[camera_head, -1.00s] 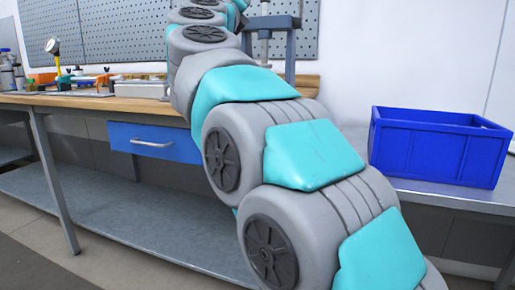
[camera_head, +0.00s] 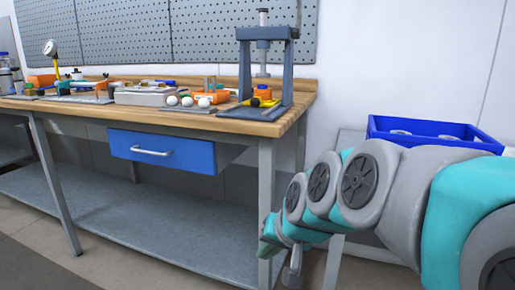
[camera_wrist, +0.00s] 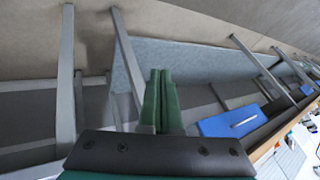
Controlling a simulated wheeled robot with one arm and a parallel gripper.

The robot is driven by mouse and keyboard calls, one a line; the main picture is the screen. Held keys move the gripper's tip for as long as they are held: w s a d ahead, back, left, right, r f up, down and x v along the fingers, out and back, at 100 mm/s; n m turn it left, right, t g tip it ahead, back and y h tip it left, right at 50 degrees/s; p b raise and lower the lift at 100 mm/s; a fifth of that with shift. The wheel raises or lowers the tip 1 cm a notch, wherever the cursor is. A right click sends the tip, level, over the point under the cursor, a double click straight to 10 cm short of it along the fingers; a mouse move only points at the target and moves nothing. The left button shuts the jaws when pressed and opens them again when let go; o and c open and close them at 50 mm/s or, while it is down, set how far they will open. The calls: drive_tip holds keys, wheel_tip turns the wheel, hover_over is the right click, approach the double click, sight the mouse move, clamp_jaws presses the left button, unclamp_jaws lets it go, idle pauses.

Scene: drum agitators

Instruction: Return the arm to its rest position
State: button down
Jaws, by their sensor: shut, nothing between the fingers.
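My gripper's two green fingers (camera_wrist: 160,74) are together and empty in the wrist view, with the bench's legs, grey lower shelf and the floor beyond them. In the head view my arm comes in from the right edge, folded and pointing left and down. Its end, with my gripper (camera_head: 291,278), hangs low in front of the workbench's right front leg. My gripper touches nothing that I can see.
The wooden workbench (camera_head: 225,123) carries a press (camera_head: 267,60), white balls (camera_head: 187,101) and several tools. Its blue drawer (camera_head: 160,150) is shut. A blue crate (camera_head: 430,128) stands behind my arm at right. Open floor (camera_head: 110,262) lies at front left.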

drive_tip(key=s+d+f+g+h, duration=0.1)
drive_tip(key=s+d+f+g, duration=0.1)
drive_tip(key=s, duration=0.6)
drive_tip(key=s+d+f+n+g+h, duration=0.1)
drive_tip(key=s+d+f+g, duration=0.2)
drive_tip(key=s+d+f, duration=0.2)
drive_tip(key=s+d+f+g+h+p, duration=0.1)
drive_tip(key=s+d+f, duration=0.3)
drive_tip(key=s, duration=0.7)
drive_tip(key=shift+s+d+f+n+g+h, duration=0.25)
drive_tip(key=shift+d+g+h, duration=0.25)
drive_tip(key=shift+d+g, duration=0.5)
drive_tip(key=shift+w+d+r, duration=0.1)
